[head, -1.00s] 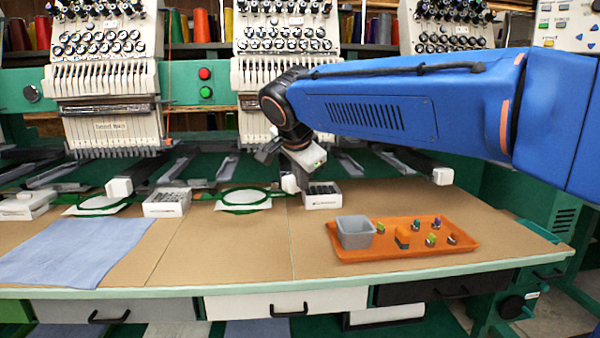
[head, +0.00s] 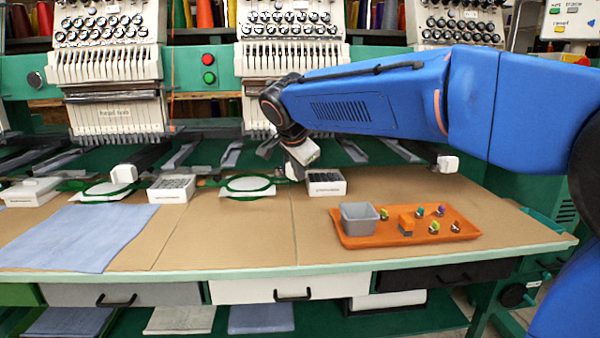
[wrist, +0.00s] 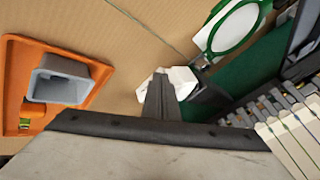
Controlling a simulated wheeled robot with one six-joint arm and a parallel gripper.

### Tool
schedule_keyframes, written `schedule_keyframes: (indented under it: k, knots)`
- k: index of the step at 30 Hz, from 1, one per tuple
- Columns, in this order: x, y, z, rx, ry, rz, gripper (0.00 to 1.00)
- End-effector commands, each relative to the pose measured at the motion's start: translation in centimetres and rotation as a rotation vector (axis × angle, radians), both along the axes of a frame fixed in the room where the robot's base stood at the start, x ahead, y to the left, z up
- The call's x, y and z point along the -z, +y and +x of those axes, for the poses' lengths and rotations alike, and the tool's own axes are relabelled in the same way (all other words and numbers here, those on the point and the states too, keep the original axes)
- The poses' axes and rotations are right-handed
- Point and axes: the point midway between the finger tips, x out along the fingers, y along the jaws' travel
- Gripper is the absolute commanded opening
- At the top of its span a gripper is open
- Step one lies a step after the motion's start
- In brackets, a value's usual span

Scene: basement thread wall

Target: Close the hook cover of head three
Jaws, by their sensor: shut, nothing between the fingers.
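A white hook cover (wrist: 183,80) shows at the end of a dark machine arm in the wrist view, directly behind my fingertips. My gripper (wrist: 160,84) is shut and empty, its tips overlapping the cover in the picture; I cannot tell if they touch. In the head view my gripper is at the middle machine head (head: 292,75), with its fingers mostly hidden by my wrist. Other white hook covers show on the left arm (head: 124,174) and right arm (head: 447,164). Whether the cover at my gripper is fully closed cannot be told.
A white box (head: 326,188) stands close by my gripper. A green hoop (head: 249,184) lies to its left. An orange tray (head: 385,240) with a grey bin (head: 359,218) is nearer the front. A blue cloth (head: 80,235) lies left. The table middle is clear.

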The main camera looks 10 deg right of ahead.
Motion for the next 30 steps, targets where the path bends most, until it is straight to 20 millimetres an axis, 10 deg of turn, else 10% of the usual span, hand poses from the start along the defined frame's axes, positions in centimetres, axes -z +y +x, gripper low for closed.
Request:
schedule_keyframes:
  k: [30]
  knots:
    - [0.0, 4.3, 2.3, 0.358, 0.0, 0.0, 0.0]
